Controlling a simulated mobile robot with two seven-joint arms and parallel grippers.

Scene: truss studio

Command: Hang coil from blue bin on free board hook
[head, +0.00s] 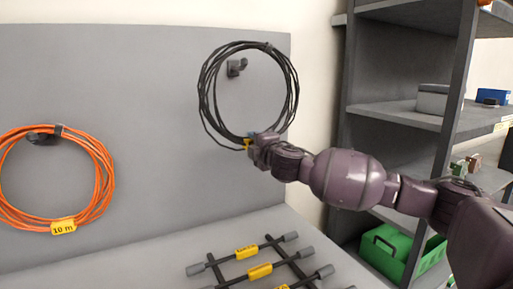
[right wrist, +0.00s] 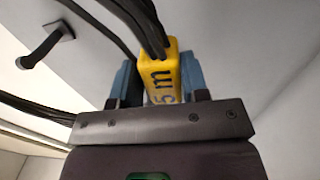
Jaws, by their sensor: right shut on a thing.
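My right gripper (head: 256,146) is shut on the yellow tag at the bottom of a black cable coil (head: 291,75) and holds it upright in front of the grey board. In the right wrist view the yellow tag (right wrist: 160,75) sits between the blue fingers (right wrist: 158,82) and reads "5 m". A dark board hook (head: 236,67) shows through the coil's ring, below its top strands and apart from them. The hook also shows in the right wrist view (right wrist: 45,46), with no cable on it. A small blue bin (head: 492,96) sits on the shelf at right. My left gripper is not in view.
An orange coil (head: 103,170) tagged "10 m" hangs on another hook (head: 42,136) at left. Dark bars with yellow labels (head: 246,252) lie on the surface below the board. A shelf rack (head: 400,111) with a grey box (head: 433,98) and green crate (head: 388,249) stands at right.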

